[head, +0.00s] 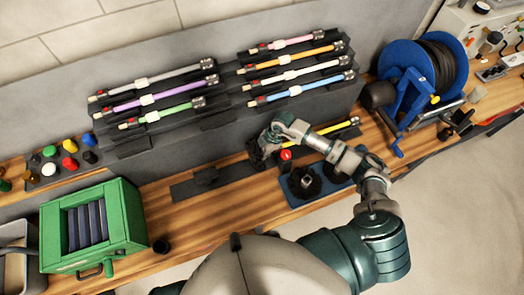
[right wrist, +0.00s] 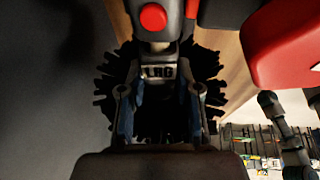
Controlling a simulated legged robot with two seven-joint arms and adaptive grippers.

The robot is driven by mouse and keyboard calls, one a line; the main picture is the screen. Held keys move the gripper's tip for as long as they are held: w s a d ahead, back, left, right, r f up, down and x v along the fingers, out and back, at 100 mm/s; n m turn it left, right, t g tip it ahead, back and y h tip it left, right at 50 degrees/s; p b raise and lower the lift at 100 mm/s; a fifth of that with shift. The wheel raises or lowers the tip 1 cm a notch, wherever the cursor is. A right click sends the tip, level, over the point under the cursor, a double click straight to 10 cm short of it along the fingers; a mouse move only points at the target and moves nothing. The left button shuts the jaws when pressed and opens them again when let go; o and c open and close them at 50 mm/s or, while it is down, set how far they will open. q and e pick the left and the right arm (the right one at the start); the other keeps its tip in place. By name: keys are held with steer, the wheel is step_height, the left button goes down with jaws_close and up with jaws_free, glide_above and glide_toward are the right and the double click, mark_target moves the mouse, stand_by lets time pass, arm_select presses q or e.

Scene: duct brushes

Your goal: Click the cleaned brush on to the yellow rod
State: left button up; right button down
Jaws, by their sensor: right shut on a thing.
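The yellow rod (head: 340,128) lies at the back of the bench, partly hidden by my right arm. My right gripper (head: 264,150) is at its left end, shut on a black round brush. In the right wrist view the brush (right wrist: 105,88) spreads its bristles behind the fingers (right wrist: 160,105), and its hub (right wrist: 158,72) reads "LRG". A grey end piece with a red button (right wrist: 153,17) sits directly above the hub, in line with it. I cannot tell whether the two are locked together. The red button also shows in the head view (head: 286,155). My left gripper is out of view.
A blue tray (head: 297,200) with black brushes lies below my right forearm. Several coloured rods rest on the rack (head: 215,120) behind. A green box (head: 118,215) stands at left, a blue hose reel (head: 405,58) at right. The bench between is mostly clear.

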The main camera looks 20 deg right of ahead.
steer(key=shift+d, duration=0.65)
steer(key=c, duration=1.2)
jaws_free()
steer(key=o, duration=0.5)
steer(key=shift+d, duration=0.15)
steer(key=shift+r, duration=0.3)
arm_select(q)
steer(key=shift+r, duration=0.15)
arm_select(e)
steer(key=v, duration=1.1)
steer(key=shift+d+r, duration=0.1)
steer(key=shift+d, duration=0.05)
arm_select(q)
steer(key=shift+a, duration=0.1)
